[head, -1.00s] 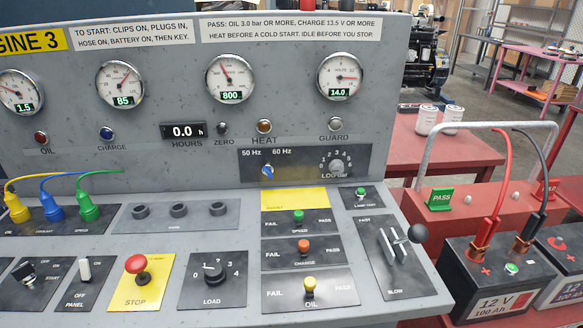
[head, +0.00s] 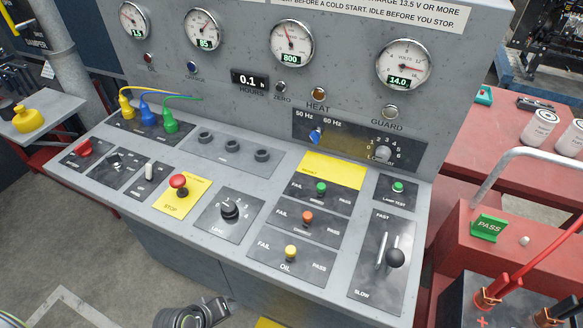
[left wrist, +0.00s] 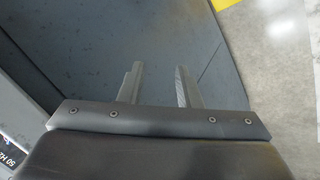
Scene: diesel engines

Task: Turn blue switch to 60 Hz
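The blue switch (head: 315,136) is a small knob on a dark plate on the upright panel, under the 50 Hz and 60 Hz labels. It appears to lean left, toward 50 Hz. No gripper touches it. My left gripper shows in the left wrist view (left wrist: 160,85), its two fingers apart with nothing between them, in front of a grey-blue surface. A dark piece of my own arm shows at the bottom edge of the head view. My right gripper is not in view.
A round LOAD SHARE-type dial (head: 382,152) sits right of the switch. The sloped desk below holds a red stop button (head: 178,182), a load knob (head: 229,209) and a black-balled speed lever (head: 396,258). A red bench (head: 490,150) stands at the right.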

